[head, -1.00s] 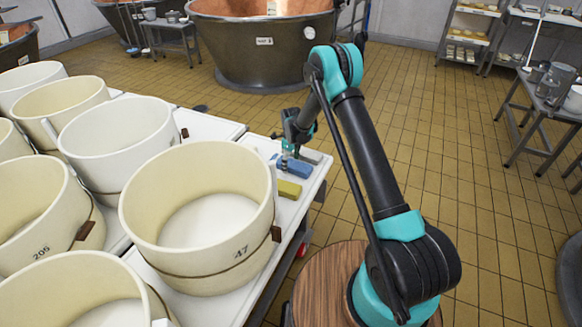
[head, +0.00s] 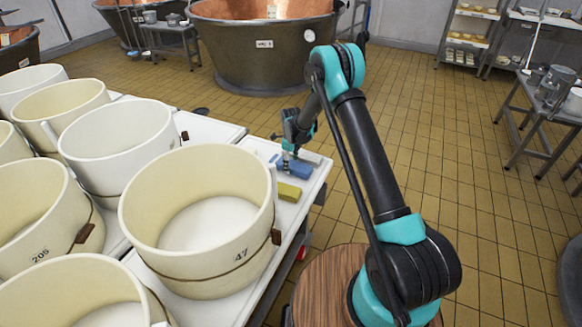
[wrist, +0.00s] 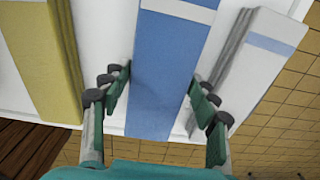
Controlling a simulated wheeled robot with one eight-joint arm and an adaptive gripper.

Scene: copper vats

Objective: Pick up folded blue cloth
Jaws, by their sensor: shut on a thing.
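The folded blue cloth (head: 294,169) lies on the white table top near its right edge in the head view. It is blue with a pale stripe, and it also shows in the wrist view (wrist: 172,50), running between the fingers. My gripper (wrist: 160,88) is shut on the blue cloth, one finger along each long side. In the head view my gripper (head: 287,160) points down at the cloth and hides part of it. I see no clear gap between cloth and table.
A folded yellow cloth (head: 289,192) lies in front of the blue one. A folded white-grey cloth (wrist: 255,55) lies close beside my right finger in the wrist view. A large cream tub marked 47 (head: 240,235) and several others crowd the table's left. Tiled floor lies right.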

